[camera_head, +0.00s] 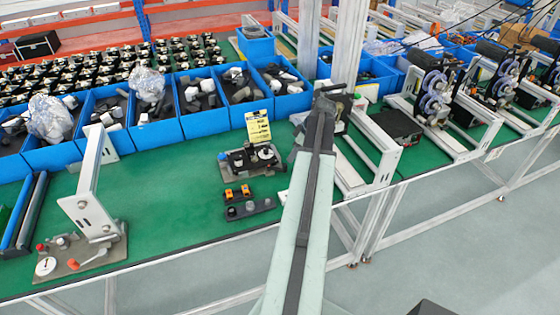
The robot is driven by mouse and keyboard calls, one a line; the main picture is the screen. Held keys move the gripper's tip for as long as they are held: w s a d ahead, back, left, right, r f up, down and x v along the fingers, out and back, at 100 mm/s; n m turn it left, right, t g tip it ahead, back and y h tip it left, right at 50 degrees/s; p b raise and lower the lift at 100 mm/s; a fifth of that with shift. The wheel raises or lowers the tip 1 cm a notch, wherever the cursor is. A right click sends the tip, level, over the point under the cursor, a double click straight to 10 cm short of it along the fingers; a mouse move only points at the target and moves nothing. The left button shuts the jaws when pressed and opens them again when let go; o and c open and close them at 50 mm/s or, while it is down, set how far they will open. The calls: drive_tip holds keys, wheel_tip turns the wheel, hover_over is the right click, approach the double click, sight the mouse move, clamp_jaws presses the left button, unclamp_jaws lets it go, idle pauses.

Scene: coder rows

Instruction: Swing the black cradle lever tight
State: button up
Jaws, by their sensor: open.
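My arm reaches from the bottom up over the green bench, and my gripper (331,93) is at its far end, small and partly hidden by the arm. It is open, and I see nothing held in it. A grey fixture plate (237,177) with black parts and a white disc stands on the bench left of my arm, in front of a yellow sign. A small dark block (249,211) with round grey knobs lies in front of it. I cannot make out which black part is the cradle lever. My gripper is right of and beyond these fixtures.
Blue bins (208,123) of parts line the back of the bench. Reel machines (437,92) stand at right. Green bench surface (170,205) is clear between the fixtures.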

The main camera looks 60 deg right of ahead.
sight(285, 165)
drive_tip(key=b+x, duration=0.7)
drive_tip(key=x, duration=0.1)
drive_tip(key=shift+w+a, duration=0.15)
drive_tip(key=shift+r, duration=0.1)
clamp_jaws()
idle(1.0)
